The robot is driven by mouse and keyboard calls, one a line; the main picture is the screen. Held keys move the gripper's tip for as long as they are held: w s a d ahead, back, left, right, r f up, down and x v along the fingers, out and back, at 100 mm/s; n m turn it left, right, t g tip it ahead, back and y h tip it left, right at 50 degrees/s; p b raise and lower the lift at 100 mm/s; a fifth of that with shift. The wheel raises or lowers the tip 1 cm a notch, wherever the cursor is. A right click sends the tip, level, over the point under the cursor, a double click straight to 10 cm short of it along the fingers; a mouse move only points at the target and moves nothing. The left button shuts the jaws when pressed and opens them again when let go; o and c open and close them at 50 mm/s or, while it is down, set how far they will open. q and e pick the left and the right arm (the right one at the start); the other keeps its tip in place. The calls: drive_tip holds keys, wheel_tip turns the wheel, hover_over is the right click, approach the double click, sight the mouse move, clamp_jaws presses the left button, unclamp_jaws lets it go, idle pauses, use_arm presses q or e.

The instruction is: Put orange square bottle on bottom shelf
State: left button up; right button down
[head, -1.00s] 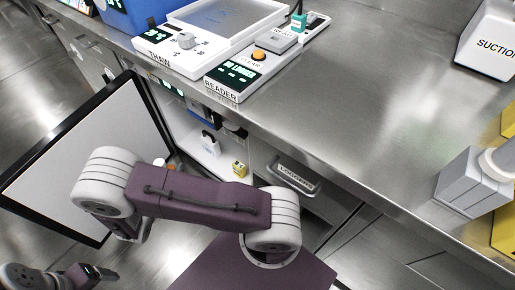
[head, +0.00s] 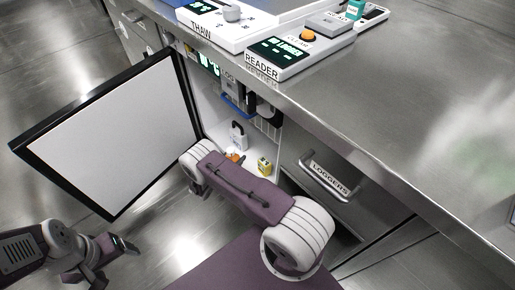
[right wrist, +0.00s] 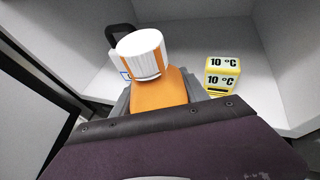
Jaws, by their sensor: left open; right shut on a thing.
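The orange square bottle (right wrist: 160,92) with its white ribbed cap (right wrist: 143,53) is held in my right gripper, which is shut on it. The right wrist view shows the bottle inside the white cabinet, above its floor; whether it touches the floor cannot be told. In the head view only a small orange part (head: 234,157) shows beyond my right arm, and the right fingers are hidden. The cabinet's bottom shelf (right wrist: 275,95) is white and mostly bare. My left gripper (head: 128,247) is open and empty at the lower left, away from the cabinet.
A yellow 10 °C block (right wrist: 222,75) stands right of the bottle; it also shows in the head view (head: 264,166). A white padlock-shaped item (head: 238,136) stands behind.

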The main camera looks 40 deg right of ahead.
drive_tip(key=d+f+b, duration=0.1)
drive_tip(key=d+b, duration=0.1)
drive_tip(key=d, duration=0.2)
drive_tip(key=d+f+b, duration=0.1)
drive_tip(key=d+b, duration=0.2)
drive_tip(key=d, duration=0.2)
drive_tip(key=w+d+f+b, duration=0.1)
drive_tip(key=d+f+b, duration=0.1)
drive_tip(key=d, duration=0.3)
drive_tip(key=shift+w+b, duration=0.1)
drive_tip(key=shift+b, duration=0.55)
drive_tip(key=shift+r, duration=0.25)
drive_tip(key=shift+f, duration=0.25)
drive_tip(key=c, duration=0.6)
unclamp_jaws()
drive_tip(key=shift+a, duration=0.1)
drive_tip(key=shift+r, duration=0.1)
